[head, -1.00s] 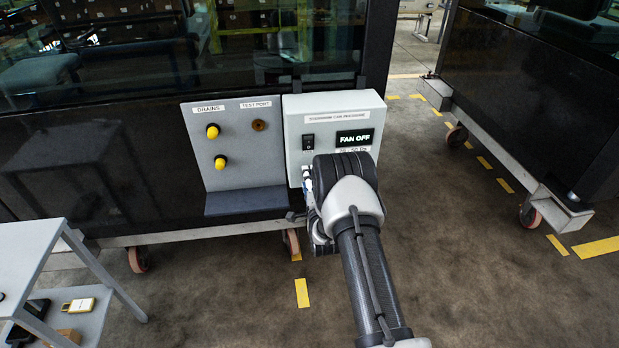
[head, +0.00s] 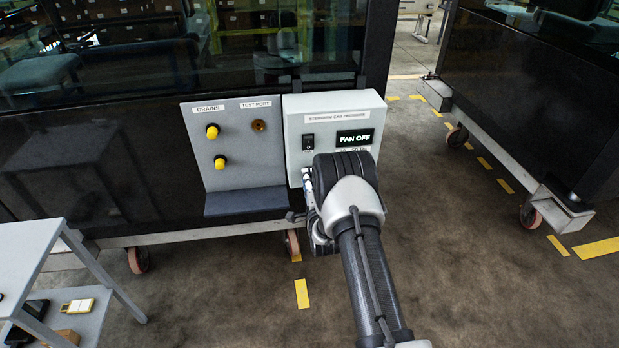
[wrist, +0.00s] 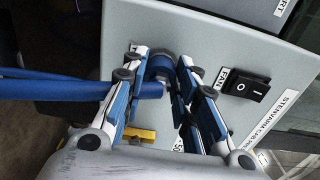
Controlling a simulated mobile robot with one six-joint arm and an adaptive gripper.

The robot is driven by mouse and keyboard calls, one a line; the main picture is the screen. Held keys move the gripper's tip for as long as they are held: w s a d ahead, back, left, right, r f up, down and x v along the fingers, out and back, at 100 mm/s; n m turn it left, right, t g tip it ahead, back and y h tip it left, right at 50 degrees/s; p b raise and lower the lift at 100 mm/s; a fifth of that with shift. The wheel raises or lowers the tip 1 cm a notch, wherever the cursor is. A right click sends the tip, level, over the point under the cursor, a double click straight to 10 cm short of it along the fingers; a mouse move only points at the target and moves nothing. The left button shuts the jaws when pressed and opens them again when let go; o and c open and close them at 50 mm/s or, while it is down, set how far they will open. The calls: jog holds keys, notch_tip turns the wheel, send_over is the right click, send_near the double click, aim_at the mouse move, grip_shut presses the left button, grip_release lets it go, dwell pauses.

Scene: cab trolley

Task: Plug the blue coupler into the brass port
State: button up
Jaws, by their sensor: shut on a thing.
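The blue coupler (wrist: 162,68) is between the fingers of my gripper (wrist: 160,80) in the wrist view, close to the face of the grey control box. A blue hose (wrist: 60,88) runs off it to the left. I cannot tell whether the coupler touches the box. In the head view my gripper (head: 308,187) is at the lower left of the box, mostly behind my own wrist, and the coupler is hidden. The brass port (head: 259,125) is on the grey panel under the TEST PORT label, up and left of my gripper, with nothing in it.
Two yellow drain knobs (head: 212,132) stick out of the panel (head: 240,165), above a dark ledge (head: 245,201). A grey trolley (head: 25,250) stands at lower left.

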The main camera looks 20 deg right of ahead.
grip_shut()
jog(key=shift+s, duration=0.15)
jog(key=shift+p+v, duration=0.85)
jog(key=shift+v, duration=2.05)
jog(key=s+a+r+n+y, duration=0.1)
jog(key=s+a+r+y, duration=0.1)
jog(key=a+r, duration=0.7)
jog(key=s+a+r+n+y, duration=0.2)
jog(key=a+r, duration=0.7)
jog(key=r, duration=0.5)
jog(key=shift+s+a+t+y, duration=0.3)
jog(key=shift+s+y, duration=0.2)
jog(key=shift+s, duration=0.4)
